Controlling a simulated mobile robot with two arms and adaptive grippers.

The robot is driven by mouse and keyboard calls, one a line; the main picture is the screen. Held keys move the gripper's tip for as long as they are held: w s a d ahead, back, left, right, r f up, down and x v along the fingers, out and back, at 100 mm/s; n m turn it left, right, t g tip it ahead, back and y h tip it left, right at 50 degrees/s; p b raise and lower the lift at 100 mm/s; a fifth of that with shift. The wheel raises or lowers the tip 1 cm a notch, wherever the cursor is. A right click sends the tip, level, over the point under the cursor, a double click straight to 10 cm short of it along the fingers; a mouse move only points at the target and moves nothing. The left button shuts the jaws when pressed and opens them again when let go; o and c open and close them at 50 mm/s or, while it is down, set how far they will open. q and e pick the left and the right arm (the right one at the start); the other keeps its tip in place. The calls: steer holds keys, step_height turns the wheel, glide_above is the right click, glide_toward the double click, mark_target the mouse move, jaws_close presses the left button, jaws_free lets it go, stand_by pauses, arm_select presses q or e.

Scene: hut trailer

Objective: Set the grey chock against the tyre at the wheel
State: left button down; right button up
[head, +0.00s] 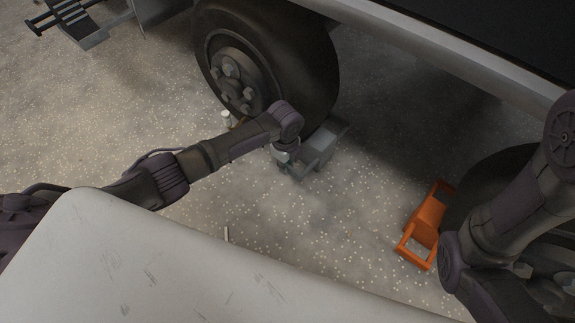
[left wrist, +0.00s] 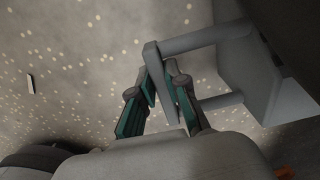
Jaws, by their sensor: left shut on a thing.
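The grey chock (head: 322,143) is on the ground side of the tyre (head: 312,62), low at its right edge in the head view. My left gripper (head: 290,168) is shut on the chock's handle, partly hidden by my own wrist. In the left wrist view, the two fingers (left wrist: 165,78) close on the handle bar of the chock (left wrist: 235,72). The dark tyre (left wrist: 292,28) is right beside the chock there. I cannot tell whether chock and tyre touch. My right arm shows at the right, but its gripper is out of view.
An orange chock (head: 428,222) lies by a second wheel (head: 485,185) at the right. The trailer's pale lower edge (head: 450,55) runs above both wheels. Metal steps (head: 85,25) stand at the top left. The speckled ground in front of the tyre is mostly clear.

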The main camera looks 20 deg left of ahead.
arm_select(q)
steer(key=c, duration=1.1)
jaws_free()
step_height(320, 180, up, 12)
steer(key=shift+s, duration=0.1)
